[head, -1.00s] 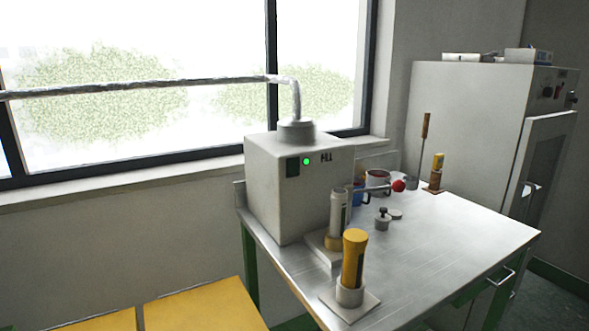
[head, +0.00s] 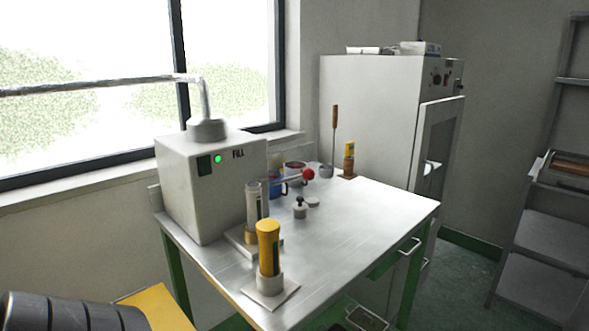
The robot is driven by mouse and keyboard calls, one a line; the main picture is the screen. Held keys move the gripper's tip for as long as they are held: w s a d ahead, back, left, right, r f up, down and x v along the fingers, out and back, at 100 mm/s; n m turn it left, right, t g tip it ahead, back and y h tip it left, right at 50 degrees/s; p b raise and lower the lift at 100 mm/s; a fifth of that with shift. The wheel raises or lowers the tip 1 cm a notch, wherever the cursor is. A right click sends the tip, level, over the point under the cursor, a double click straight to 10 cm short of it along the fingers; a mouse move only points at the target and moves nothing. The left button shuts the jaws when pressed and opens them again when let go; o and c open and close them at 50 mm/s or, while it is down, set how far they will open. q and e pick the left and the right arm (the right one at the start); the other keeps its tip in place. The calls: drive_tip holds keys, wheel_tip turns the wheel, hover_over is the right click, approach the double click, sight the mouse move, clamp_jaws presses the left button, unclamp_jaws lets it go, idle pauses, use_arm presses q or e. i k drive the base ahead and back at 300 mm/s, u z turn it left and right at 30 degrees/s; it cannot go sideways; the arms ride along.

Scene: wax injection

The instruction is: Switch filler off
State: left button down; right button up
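The filler (head: 185,190) is a pale grey box marked FILL at the back left of the metal table. A dark switch (head: 205,166) is on its front face, and a green light (head: 218,159) beside it is lit. A pipe enters its top, and a lever with a red knob (head: 308,174) stands out to the right. A dark ribbed part at the lower left looks like my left arm. Neither gripper shows.
A clear cylinder (head: 257,207) and a yellow cylinder (head: 268,245) stand on bases at the table's front left. Small pots and tools are at the back. The right half of the metal table (head: 370,215) is clear. A grey cabinet (head: 360,115) stands behind, a shelf rack (head: 545,225) at right.

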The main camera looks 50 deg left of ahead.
sight(204, 163)
drive_tip(key=z, duration=0.2)
drive_tip(key=k, duration=0.6)
drive_tip(key=u, duration=1.05)
drive_tip(key=i, duration=0.5)
drive_tip(key=u, duration=0.05)
